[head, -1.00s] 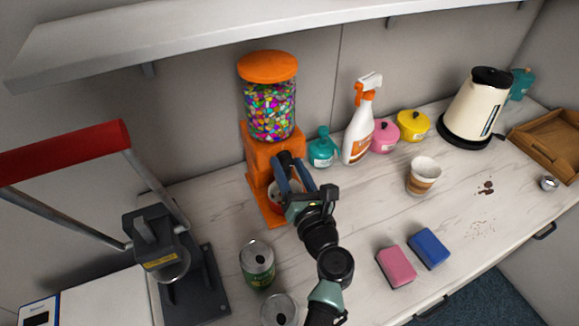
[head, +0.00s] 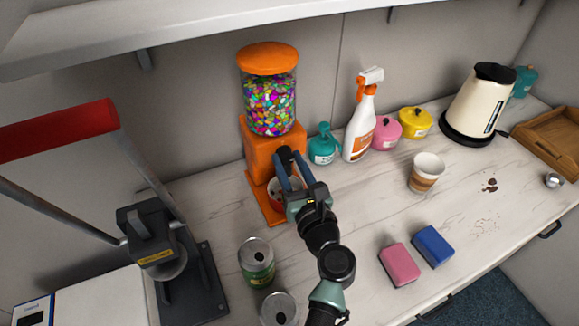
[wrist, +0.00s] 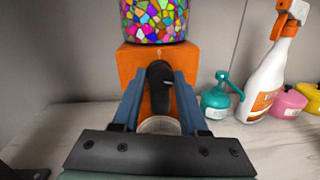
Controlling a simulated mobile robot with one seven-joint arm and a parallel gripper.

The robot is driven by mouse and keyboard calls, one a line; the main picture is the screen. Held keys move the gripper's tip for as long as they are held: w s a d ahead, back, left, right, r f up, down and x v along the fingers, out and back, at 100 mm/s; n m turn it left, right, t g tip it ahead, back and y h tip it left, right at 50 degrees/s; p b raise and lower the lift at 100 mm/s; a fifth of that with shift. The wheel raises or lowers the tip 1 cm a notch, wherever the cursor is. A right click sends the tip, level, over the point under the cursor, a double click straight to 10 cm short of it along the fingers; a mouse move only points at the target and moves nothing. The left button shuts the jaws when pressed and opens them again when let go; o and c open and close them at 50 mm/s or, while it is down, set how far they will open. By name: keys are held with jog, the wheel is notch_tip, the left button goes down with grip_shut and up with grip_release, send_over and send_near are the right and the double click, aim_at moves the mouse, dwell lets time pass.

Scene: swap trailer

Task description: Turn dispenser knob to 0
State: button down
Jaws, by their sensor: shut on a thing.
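The orange candy dispenser (head: 262,138) stands against the back wall, its clear jar (head: 270,104) full of colourful candies. Its black knob (wrist: 159,75) is on the front of the orange body, and it also shows in the head view (head: 285,155). My gripper (head: 287,166) is at the dispenser's front, its blue fingers on both sides of the knob and shut on it. In the wrist view the gripper (wrist: 158,85) frames the knob, whose handle looks near upright with a slight tilt. A cup (head: 274,187) sits below the knob, partly hidden by my fingers.
A teal bottle (head: 322,146) and a white-orange spray bottle (head: 361,122) stand just right of the dispenser. A green can (head: 256,262) is in front. A striped cup (head: 425,174), sponges (head: 398,264) and a kettle (head: 480,108) are further right. A red-handled press (head: 160,240) is at left.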

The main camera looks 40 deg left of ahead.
jog(key=n+b, duration=0.2)
jog(key=n, duration=0.1)
jog(key=n+b, duration=0.1)
jog(key=shift+f+n+b, duration=0.25)
jog(key=shift+n+b, duration=0.1)
jog(key=shift+n, duration=0.05)
jog(key=n+y+b, duration=0.1)
jog(key=n+b, duration=0.2)
jog(key=n, duration=0.1)
jog(key=shift+r, duration=0.1)
jog(key=shift+n, duration=0.4)
jog(key=shift+c, duration=2.2)
grip_release()
jog(key=b+v, duration=0.1)
jog(key=v, duration=1.2)
jog(key=shift+r, duration=0.1)
